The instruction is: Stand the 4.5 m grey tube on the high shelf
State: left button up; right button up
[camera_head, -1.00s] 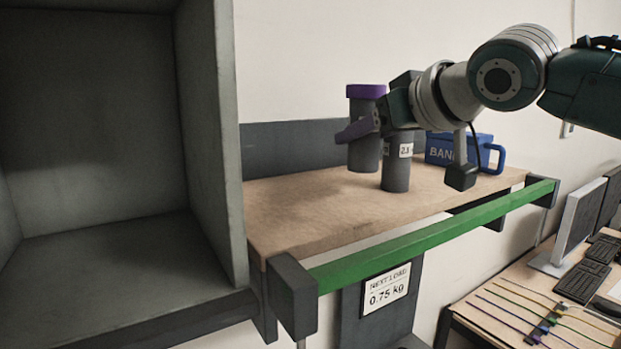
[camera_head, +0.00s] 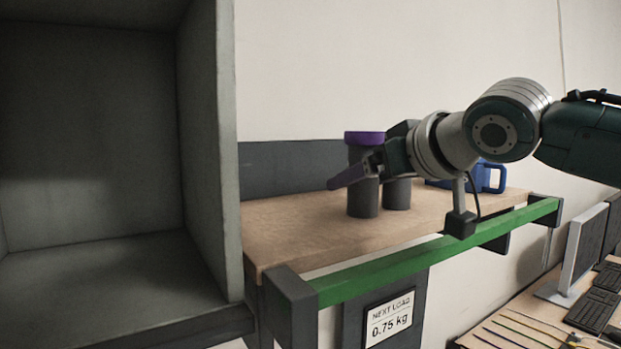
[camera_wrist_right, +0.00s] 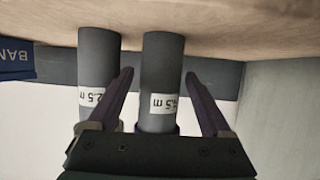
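The grey tube with the purple cap (camera_head: 363,199) stands upright on the wooden shelf board (camera_head: 300,228), just left of a second grey tube (camera_head: 397,194). In the right wrist view, which is upside down, the capped tube (camera_wrist_right: 163,75) has a partly turned label ending in ".5 m". The other tube (camera_wrist_right: 98,60) reads "2.5 m". My right gripper (camera_head: 345,180) has its fingers around the capped tube, one passing in front of it. In the wrist view these fingers (camera_wrist_right: 160,72) are apart, with a gap beside the tube. My left gripper is not in view.
A blue case (camera_head: 490,178) stands behind my right wrist. A green rail (camera_head: 400,266) runs along the board's front, above a "NEXT LOAD 0.75 kg" sign (camera_head: 389,319). A tall grey cabinet (camera_head: 205,150) stands left. The left part of the board is bare.

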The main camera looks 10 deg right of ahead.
jog(key=shift+r, duration=0.15)
jog(key=shift+s+d+r+b, duration=0.1)
jog(key=shift+s+d+b, duration=0.1)
jog(key=shift+s+b, duration=0.3)
jog(key=b+v, duration=0.4)
jog(key=v, duration=0.7)
jog(key=shift+a, duration=0.2)
jog(key=shift+w, duration=0.1)
dwell(0.4)
